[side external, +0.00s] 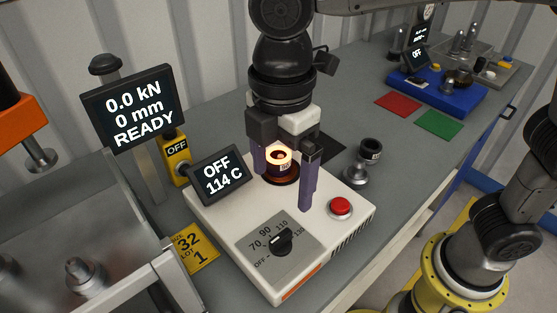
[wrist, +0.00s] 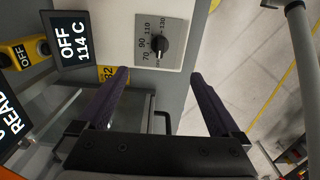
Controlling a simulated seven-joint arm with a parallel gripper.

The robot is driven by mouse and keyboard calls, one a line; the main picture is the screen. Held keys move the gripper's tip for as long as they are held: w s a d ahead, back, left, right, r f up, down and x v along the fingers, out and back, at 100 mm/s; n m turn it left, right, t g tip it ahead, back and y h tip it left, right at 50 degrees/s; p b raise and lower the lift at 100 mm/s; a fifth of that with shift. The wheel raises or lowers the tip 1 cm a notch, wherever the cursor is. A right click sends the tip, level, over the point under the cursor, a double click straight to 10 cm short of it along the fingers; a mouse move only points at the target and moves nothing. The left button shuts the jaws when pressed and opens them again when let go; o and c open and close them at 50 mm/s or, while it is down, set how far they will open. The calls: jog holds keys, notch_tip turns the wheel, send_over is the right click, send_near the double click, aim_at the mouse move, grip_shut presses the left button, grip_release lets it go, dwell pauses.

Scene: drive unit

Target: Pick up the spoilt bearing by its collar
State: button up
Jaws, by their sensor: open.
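A ring-shaped part with a dark lower body and a glowing orange-white top (side external: 279,158) sits on the white heater (side external: 335,235). It carries a small label that I cannot read clearly. A second dark, labelled collar-like part (side external: 370,150) sits on a metal stand to the right; I cannot tell for certain which is the spoilt bearing. My gripper (side external: 283,190) points down over the heater, its purple fingers apart, left and right of the glowing part in the picture. Contact cannot be made out. In the wrist view my gripper (wrist: 158,74) shows nothing between its fingers; neither part is visible there.
The heater display (side external: 220,173) reads OFF, 114 C. A dial (side external: 281,241) and red button (side external: 340,206) are on its top. A press display (side external: 139,108) reads 0.0 kN, 0 mm, READY. Red (side external: 398,104) and green (side external: 438,124) mats lie farther back.

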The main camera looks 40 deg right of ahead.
jog(key=m, duration=3.5)
send_over(278, 155)
jog(key=s+a, duration=0.1)
jog(key=f, duration=0.2)
notch_tip(278, 155, down, 12)
jog(key=shift+s+f, duration=0.15)
jog(key=shift+f, duration=0.1)
grip_shut()
